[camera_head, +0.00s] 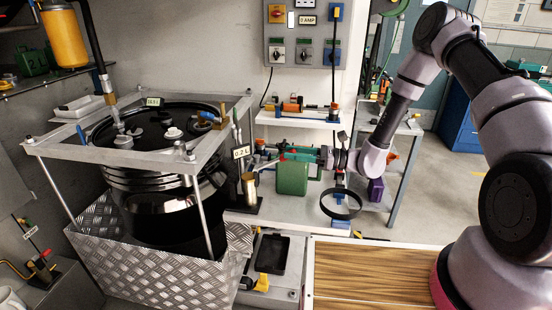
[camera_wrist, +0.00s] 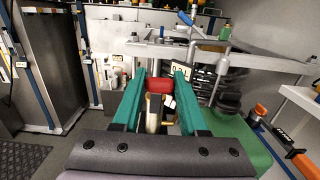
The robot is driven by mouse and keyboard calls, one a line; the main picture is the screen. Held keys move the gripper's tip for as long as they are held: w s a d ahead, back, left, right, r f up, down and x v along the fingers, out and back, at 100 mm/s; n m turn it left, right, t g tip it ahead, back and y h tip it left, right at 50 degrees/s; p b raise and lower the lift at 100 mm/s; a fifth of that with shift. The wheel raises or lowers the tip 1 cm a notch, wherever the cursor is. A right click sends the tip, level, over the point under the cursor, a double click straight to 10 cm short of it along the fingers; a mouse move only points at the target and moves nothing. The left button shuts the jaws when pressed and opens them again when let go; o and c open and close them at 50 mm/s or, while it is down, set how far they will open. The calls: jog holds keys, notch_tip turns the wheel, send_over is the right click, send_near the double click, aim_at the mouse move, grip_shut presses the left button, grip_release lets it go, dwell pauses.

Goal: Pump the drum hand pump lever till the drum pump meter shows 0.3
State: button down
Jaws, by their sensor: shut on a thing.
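The drum hand pump (camera_head: 250,189) has a brass-coloured body on a dark base, right of the black drum (camera_head: 160,215). Its lever (camera_head: 265,165) slopes up to the right toward my gripper (camera_head: 284,155). In the wrist view my gripper (camera_wrist: 160,84) has its green fingers shut on the red grip of the lever (camera_wrist: 159,87). The drum pump meter (camera_head: 241,152) is a small pale plate reading 0.2 L.
A metal frame (camera_head: 110,155) surrounds the drum, above a diamond-plate bin (camera_head: 150,275). A green can (camera_head: 292,178) stands close below my gripper. A shelf (camera_head: 300,118) with tools is behind it. A wooden top (camera_head: 370,275) lies clear in front.

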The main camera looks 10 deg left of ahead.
jog(key=shift+d+f, duration=0.1)
dwell(0.5)
jog(key=shift+d+f, duration=0.3)
jog(key=shift+f, duration=0.4)
jog(key=shift+d+f, duration=0.25)
jog(key=shift+f, duration=0.4)
jog(key=shift+d+f, duration=0.3)
jog(key=shift+f, duration=0.4)
jog(key=shift+a+r, duration=0.25)
jog(key=shift+r, duration=0.4)
jog(key=shift+a+r, duration=0.25)
jog(key=shift+r, duration=0.35)
jog(key=shift+c, duration=1.8)
grip_release()
